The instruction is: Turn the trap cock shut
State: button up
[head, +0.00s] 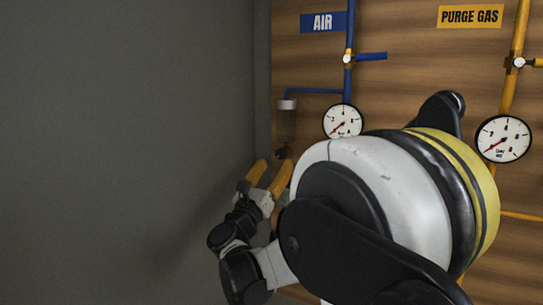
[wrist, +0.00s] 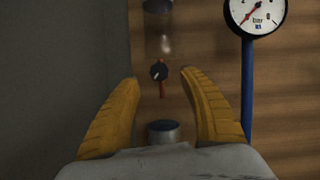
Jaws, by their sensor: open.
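The trap cock (wrist: 160,74) is a small black round piece with a red lever hanging straight down, below a clear trap bowl (wrist: 160,40) in the wrist view. In the head view the cock (head: 282,152) is small and dark red, just beyond my fingertips. My gripper (head: 275,163) is open, with its yellow fingers spread. In the wrist view my gripper (wrist: 160,78) frames the cock between its fingertips, with nothing held. I cannot tell exactly how far the fingertips are from the cock.
A gauge (wrist: 256,14) on a blue pipe stands right of the fingers. A grey-rimmed round piece (wrist: 164,132) shows low between them. The AIR pipe has a blue lever (head: 371,56). A grey wall (head: 130,150) lies left; the wooden panel (head: 410,90) is behind.

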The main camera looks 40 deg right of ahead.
aim_at(279, 156)
jog(key=x, duration=0.5)
grip_shut()
jog(key=shift+m, duration=0.3)
jog(key=m+g, duration=0.1)
jog(key=m, duration=0.2)
jog(key=shift+w+m+g+h+b, duration=0.1)
jog(key=shift+m+g+h+b, duration=0.2)
jog(key=shift+g+b, duration=0.1)
jog(key=shift+m+g+h, duration=0.3)
jog(key=shift+m+g, duration=0.8)
jog(key=shift+m, duration=1.3)
